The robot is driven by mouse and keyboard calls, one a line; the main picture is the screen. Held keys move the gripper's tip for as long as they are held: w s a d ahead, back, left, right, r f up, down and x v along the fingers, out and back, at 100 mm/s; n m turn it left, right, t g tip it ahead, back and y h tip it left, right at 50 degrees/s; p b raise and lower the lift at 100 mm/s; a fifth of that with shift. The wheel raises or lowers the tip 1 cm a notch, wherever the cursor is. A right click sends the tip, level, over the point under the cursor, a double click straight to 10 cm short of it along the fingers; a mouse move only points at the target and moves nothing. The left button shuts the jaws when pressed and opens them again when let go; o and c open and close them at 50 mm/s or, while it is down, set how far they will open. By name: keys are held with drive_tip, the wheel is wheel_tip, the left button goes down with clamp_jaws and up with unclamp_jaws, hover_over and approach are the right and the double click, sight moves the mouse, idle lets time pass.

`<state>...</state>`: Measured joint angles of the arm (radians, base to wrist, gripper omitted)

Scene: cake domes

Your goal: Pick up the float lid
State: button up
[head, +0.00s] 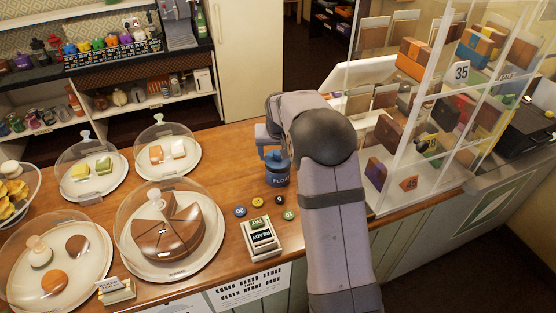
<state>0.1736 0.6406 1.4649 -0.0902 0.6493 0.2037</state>
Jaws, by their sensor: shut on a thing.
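The float pot (278,177), a blue pot with the word FLOAT on its front, stands on the wooden counter right of centre. Its blue lid (275,156) is at its top, just under my gripper (272,149). My gripper comes down from above and is shut on the lid's top. The fingertips are small and partly hidden by my arm. I cannot tell whether the lid rests on the pot or is slightly raised.
Several glass cake domes, one over a chocolate cake (168,226), fill the counter's left. A card reader (261,238) and several round badges (257,202) lie in front of the pot. A clear screened display case (425,120) stands on the right.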

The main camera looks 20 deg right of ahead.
sight(278, 152)
wheel_tip(278, 152, up, 8)
drive_tip(key=shift+f+b, duration=0.15)
drive_tip(key=shift+b, duration=0.75)
